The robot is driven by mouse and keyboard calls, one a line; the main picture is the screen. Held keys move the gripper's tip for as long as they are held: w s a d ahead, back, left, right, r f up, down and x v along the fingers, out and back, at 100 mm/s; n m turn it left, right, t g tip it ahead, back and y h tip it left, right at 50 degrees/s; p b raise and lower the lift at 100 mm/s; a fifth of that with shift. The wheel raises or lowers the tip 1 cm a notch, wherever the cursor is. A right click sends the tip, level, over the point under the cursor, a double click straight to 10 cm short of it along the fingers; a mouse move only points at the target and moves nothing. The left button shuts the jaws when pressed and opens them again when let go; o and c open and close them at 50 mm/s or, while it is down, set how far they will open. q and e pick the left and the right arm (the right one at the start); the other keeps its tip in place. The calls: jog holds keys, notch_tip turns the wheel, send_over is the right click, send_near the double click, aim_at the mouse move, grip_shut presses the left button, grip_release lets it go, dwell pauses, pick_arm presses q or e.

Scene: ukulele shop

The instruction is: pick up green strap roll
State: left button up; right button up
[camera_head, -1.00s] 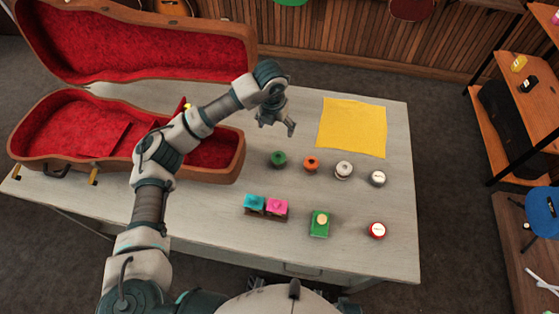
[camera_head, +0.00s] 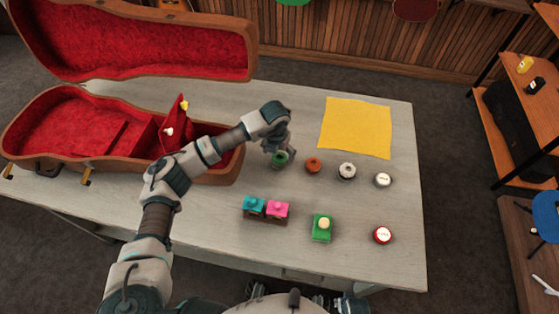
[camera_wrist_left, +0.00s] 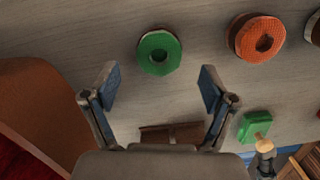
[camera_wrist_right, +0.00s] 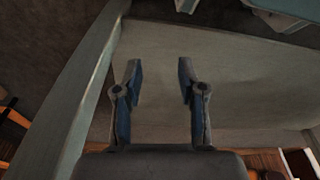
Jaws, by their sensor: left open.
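The green strap roll (camera_head: 280,160) stands on the grey table, partly overlapped by my left gripper (camera_head: 279,148) in the head view. In the left wrist view the roll (camera_wrist_left: 159,40) is a green ring with a dark centre hole. It lies beyond and between the two spread fingertips of my left gripper (camera_wrist_left: 157,85), with nothing between the fingers. My left gripper is open, and the roll appears apart from it. My right gripper (camera_wrist_right: 158,75) is open and empty in the right wrist view, with a plain pale surface behind its fingers.
An orange roll (camera_head: 313,159), a white roll (camera_head: 347,164) and a white-topped tin (camera_head: 383,180) stand right of the green roll. A green box (camera_head: 322,236) and turquoise and pink items (camera_head: 277,208) are nearer. An open red-lined case (camera_head: 221,176) is at left.

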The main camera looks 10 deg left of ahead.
aim_at(279, 157)
pick_arm(q)
jog(key=f, duration=0.3)
jog(key=w+f, duration=0.1)
jog(key=f, duration=0.1)
jog(key=shift+f, duration=0.2)
jog(key=c, duration=1.1)
jog(key=shift+c, duration=1.1)
pick_arm(e)
jog(key=shift+w+r, duration=0.1)
jog(key=shift+r, duration=0.45)
